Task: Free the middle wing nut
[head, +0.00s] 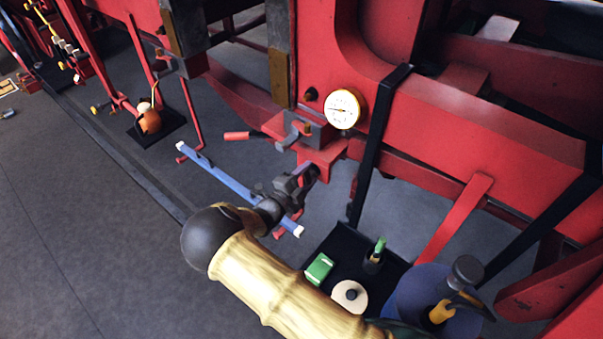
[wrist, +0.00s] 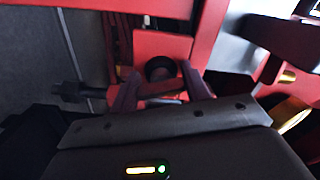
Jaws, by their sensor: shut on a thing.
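My gripper (head: 302,180) is by a red bracket (head: 322,158) below the round white gauge (head: 343,108). In the wrist view its dark fingers (wrist: 160,84) stand on either side of a small red part (wrist: 163,91), and they are shut on it as far as I can make out. A dark round end (wrist: 160,68) shows just beyond the fingers, in front of a red plate (wrist: 160,44). I cannot tell whether any of these is the middle wing nut. The fingers hide part of the bracket in the head view.
A blue bar (head: 225,178) passes close beside my gripper. A red handle (head: 237,136) sticks out left of the bracket. A black mat (head: 338,246) carries a green box (head: 319,268) and a pale disc (head: 349,296). Open grey floor (head: 80,220) lies left.

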